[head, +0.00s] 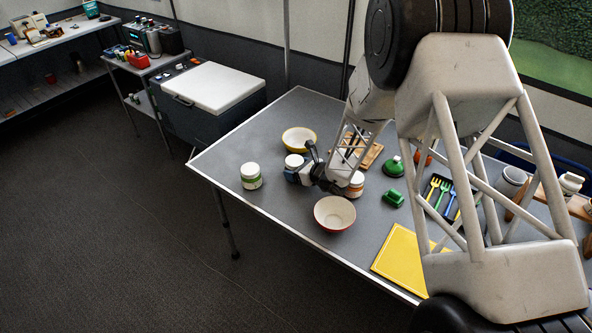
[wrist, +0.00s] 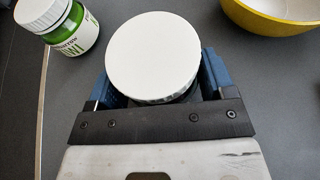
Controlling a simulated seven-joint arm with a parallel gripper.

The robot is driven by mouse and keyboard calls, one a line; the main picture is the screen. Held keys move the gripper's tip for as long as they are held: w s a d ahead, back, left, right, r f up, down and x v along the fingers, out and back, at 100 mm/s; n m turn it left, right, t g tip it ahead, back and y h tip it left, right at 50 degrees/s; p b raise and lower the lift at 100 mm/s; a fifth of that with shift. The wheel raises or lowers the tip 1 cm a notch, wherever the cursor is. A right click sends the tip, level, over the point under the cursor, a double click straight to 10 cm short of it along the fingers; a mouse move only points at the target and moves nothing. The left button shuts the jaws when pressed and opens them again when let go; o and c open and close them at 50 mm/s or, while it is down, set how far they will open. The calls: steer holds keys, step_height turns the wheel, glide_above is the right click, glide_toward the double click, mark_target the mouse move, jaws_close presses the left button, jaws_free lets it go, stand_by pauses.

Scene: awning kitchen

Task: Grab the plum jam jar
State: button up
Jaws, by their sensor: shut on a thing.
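A jar with a wide white lid (wrist: 153,52) stands between the blue fingers of my gripper (wrist: 157,82) in the wrist view. My gripper is shut on it. The jar also shows in the head view (head: 293,161), partly hidden behind my gripper (head: 296,174). Only a dark sliver of its label shows under the lid, so I cannot read whether it is plum jam. It appears upright at table level.
A green-labelled jar (head: 250,177) stands left of my gripper, and an orange-labelled jar (head: 355,185) to the right. A yellow bowl (head: 299,139) is behind, a red bowl (head: 334,214) in front. A yellow board (head: 402,262) lies near the table's front edge.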

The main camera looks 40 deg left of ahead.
steer(key=shift+r, duration=4.9)
